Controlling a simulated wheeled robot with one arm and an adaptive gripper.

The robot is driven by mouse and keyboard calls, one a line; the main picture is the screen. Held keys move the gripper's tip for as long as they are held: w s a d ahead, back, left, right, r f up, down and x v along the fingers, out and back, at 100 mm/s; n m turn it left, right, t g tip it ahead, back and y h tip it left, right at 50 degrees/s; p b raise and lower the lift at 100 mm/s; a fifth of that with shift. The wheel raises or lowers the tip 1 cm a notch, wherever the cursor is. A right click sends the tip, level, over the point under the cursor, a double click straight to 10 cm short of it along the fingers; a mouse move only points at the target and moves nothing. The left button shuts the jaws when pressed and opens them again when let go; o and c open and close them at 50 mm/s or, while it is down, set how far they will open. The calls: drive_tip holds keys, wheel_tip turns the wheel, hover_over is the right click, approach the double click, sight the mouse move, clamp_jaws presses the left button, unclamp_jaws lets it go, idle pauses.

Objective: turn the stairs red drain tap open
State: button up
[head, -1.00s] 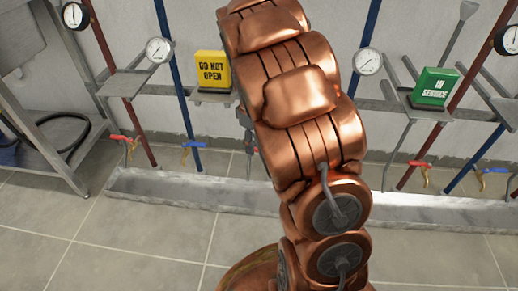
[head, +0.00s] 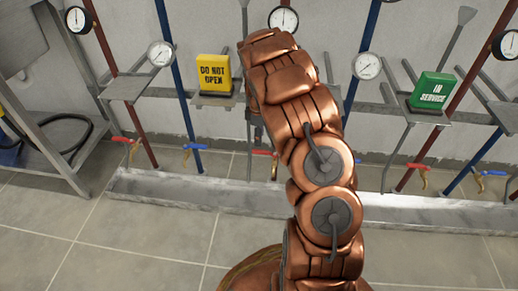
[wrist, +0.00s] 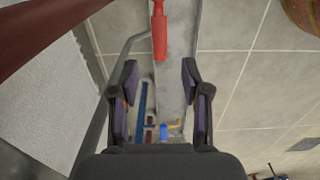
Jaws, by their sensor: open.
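Small red-handled taps with brass bodies stand low along the wall in the head view: one at the left (head: 125,140), one beside my arm in the middle (head: 263,153) and one at the right (head: 418,165). I cannot tell from the pictures which is the stairs one. In the wrist view a red handle (wrist: 159,32) lies at the top, just beyond the fingertips and between their lines. My gripper (wrist: 159,68) is open with nothing between its fingers. In the head view my arm hides the gripper.
Blue-handled taps (head: 195,146) alternate with the red ones. A metal trough (head: 170,188) runs along the floor below. A yellow "DO NOT OPEN" block (head: 214,72) and a green "IN SERVICE" block (head: 432,90) sit on brackets. A metal frame (head: 50,140) stands left; the floor (head: 130,240) is clear.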

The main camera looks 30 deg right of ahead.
sight(259, 151)
wheel_tip(259, 151, down, 7)
drive_tip(key=shift+r+b, duration=0.1)
drive_tip(key=shift+b, duration=1.1)
clamp_jaws()
